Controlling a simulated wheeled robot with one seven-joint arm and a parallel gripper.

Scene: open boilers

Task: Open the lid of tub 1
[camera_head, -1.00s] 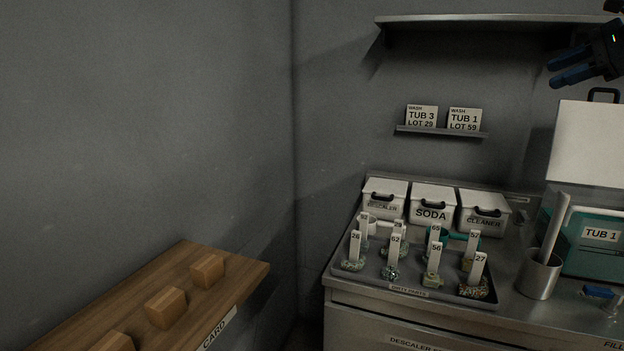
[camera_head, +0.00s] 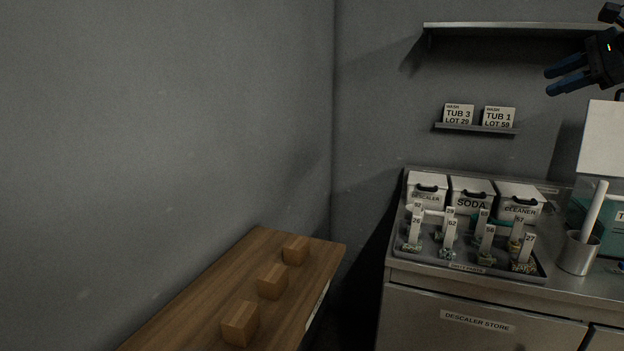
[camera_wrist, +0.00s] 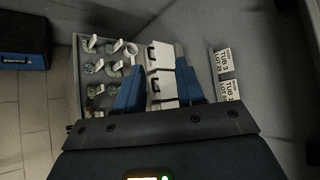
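Tub 1 (camera_head: 606,219) is a teal box, cut off by the right edge of the head view. Its pale lid (camera_head: 606,138) stands upright above it, so the tub looks open. My gripper (camera_head: 557,82) is high at the upper right, with two blue fingers apart and nothing between them. It is well above the counter and away from the tub. In the wrist view the fingers (camera_wrist: 158,92) also show apart, over the white boxes from this angle, and tub 1 cannot be made out there.
A tray (camera_head: 466,268) of tagged parts sits on the counter, before three white lidded boxes (camera_head: 471,190). A metal cup (camera_head: 578,254) stands beside the tub. Wash cards (camera_head: 499,117) rest on a small ledge under a wall shelf (camera_head: 520,29). A wooden bench (camera_head: 205,310) holds brown blocks.

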